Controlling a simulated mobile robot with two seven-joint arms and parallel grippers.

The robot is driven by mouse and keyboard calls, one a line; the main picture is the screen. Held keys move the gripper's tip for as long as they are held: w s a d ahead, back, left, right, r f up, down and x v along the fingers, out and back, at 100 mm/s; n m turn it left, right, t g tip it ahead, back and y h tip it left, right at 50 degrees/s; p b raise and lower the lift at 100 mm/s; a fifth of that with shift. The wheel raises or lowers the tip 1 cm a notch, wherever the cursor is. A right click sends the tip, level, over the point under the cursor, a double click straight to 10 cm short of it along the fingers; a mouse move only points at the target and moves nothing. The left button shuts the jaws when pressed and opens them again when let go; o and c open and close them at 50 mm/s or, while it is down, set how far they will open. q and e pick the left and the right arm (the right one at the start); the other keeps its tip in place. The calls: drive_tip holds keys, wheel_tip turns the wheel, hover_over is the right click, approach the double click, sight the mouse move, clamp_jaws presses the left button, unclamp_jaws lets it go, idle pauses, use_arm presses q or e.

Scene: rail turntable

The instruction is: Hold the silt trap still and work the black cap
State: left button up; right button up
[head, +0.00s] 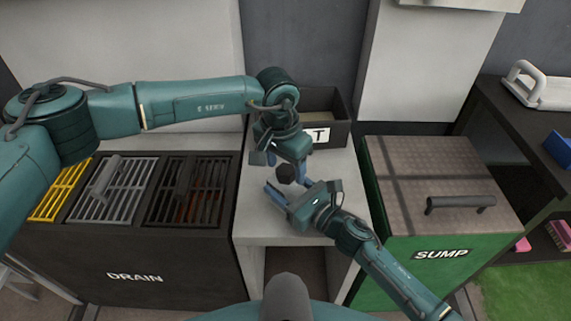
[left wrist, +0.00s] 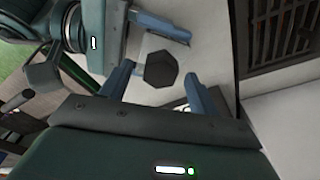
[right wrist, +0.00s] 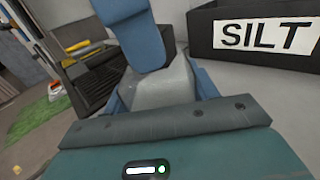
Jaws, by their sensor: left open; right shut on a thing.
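The black cap (head: 286,173) is a dark hexagonal knob above the pale worktop. It also shows in the left wrist view (left wrist: 160,69), between the tips of my open left gripper (left wrist: 162,86), with gaps at its sides. In the head view my left gripper (head: 287,167) reaches down to the cap from behind. My right gripper (head: 290,190) comes from the front right. In the right wrist view it is shut on a pale grey block-like body, the silt trap (right wrist: 165,90). A blue finger in front partly hides the trap there.
A dark bin (right wrist: 204,35) labelled SILT stands behind the grippers. The black drain box (head: 130,255) with grates is at left. The green sump box (head: 435,240) with a handled lid is at right. The worktop's front part (head: 265,228) is bare.

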use_arm(q)
wheel_tip(320, 180, up, 12)
drive_tip(key=s, duration=0.1)
drive_tip(key=shift+a+f, duration=0.15)
drive_tip(key=shift+a, duration=0.3)
use_arm(e)
drive_tip(key=o, duration=1.4)
drive_tip(key=shift+o, duration=0.2)
drive_tip(key=shift+d, duration=0.1)
